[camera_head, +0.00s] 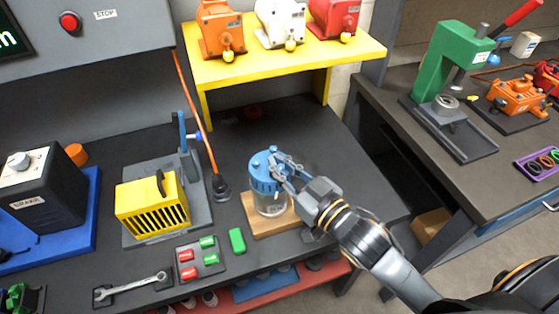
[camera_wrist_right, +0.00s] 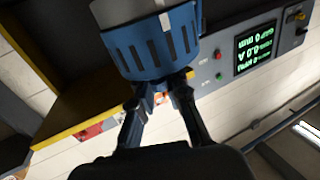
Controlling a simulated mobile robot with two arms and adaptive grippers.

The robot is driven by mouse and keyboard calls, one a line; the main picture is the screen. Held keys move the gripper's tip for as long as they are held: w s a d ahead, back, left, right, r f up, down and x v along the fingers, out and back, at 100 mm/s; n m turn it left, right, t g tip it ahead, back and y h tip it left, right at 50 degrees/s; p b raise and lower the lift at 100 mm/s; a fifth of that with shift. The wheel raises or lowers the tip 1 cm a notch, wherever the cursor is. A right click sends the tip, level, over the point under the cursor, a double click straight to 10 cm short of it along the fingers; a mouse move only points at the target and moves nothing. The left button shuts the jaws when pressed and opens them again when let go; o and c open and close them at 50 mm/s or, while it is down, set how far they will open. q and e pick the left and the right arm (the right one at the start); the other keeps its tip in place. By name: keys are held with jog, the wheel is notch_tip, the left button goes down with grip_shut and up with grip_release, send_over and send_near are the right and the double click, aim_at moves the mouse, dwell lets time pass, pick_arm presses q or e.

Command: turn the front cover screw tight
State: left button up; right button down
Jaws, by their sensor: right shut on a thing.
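A motor stands upright on a wooden block (camera_head: 259,228), with a blue slotted front cover (camera_head: 262,184) on top and a clear-grey cylindrical body (camera_head: 270,206) below. My right gripper (camera_head: 280,171) reaches in from the right, with its fingers at the top of the cover and shut on it. In the right wrist view the blue cover (camera_wrist_right: 158,45) fills the upper middle, and the fingers of my right gripper (camera_wrist_right: 163,92) meet its end. I cannot make out a separate screw; the fingers hide part of the cover's top. My left gripper is not in view.
A yellow shelf (camera_head: 282,62) holds orange, white and red motors behind. A green press (camera_head: 448,75) stands on another bench.

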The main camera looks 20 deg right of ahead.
jog(key=shift+m+t+h, duration=0.6)
jog(key=shift+m+h, duration=0.7)
jog(key=shift+h, duration=0.5)
jog(key=shift+r+m+h, duration=0.1)
jog(key=shift+m+h, duration=0.2)
jog(key=shift+h, duration=0.4)
jog(key=c, duration=1.4)
grip_release()
jog(key=shift+o, duration=0.3)
jog(key=shift+a, duration=0.15)
jog(key=shift+n+y, duration=0.6)
jog(key=shift+y, duration=0.4)
